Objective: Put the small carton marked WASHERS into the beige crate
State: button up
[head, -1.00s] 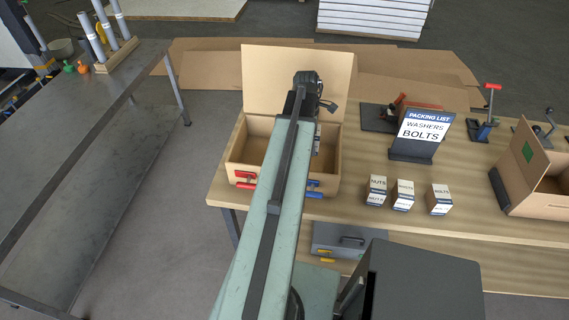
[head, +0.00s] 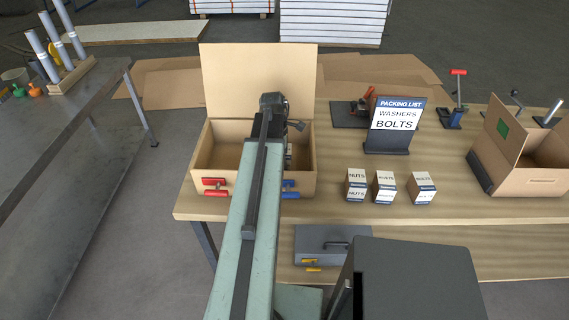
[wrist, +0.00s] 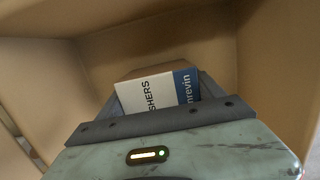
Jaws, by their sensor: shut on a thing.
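The beige crate (head: 212,153) stands at the left end of the wooden table, its tall back flap upright and its top open. My gripper (head: 288,155) reaches into the right half of the crate, partly hidden by my own arm in the head view. In the wrist view my gripper (wrist: 165,98) is shut on the small WASHERS carton (wrist: 150,92), which shows a white label ending in "SHERS" and a blue band. Beige crate walls surround it there. Whether the carton touches the crate floor cannot be told.
Several cartons, including a NUTS carton (head: 356,185) and a BOLTS carton (head: 422,188), stand right of the crate. A packing list sign (head: 396,122) stands behind them. Another open box (head: 530,180) is at the far right.

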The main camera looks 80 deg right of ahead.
jog(key=shift+f+b, duration=0.2)
jog(key=shift+b, duration=0.1)
jog(key=o, duration=1.9)
jog(key=shift+r, duration=0.1)
jog(key=shift+o, duration=0.2)
jog(key=r+p, duration=0.4)
jog(key=w+r+p, duration=0.1)
jog(key=r+p, duration=0.7)
jog(key=shift+w+a+r+p, duration=0.15)
jog(key=shift+w+r+p, duration=0.05)
jog(key=shift+w+p, duration=0.2)
jog(key=shift+f, duration=0.15)
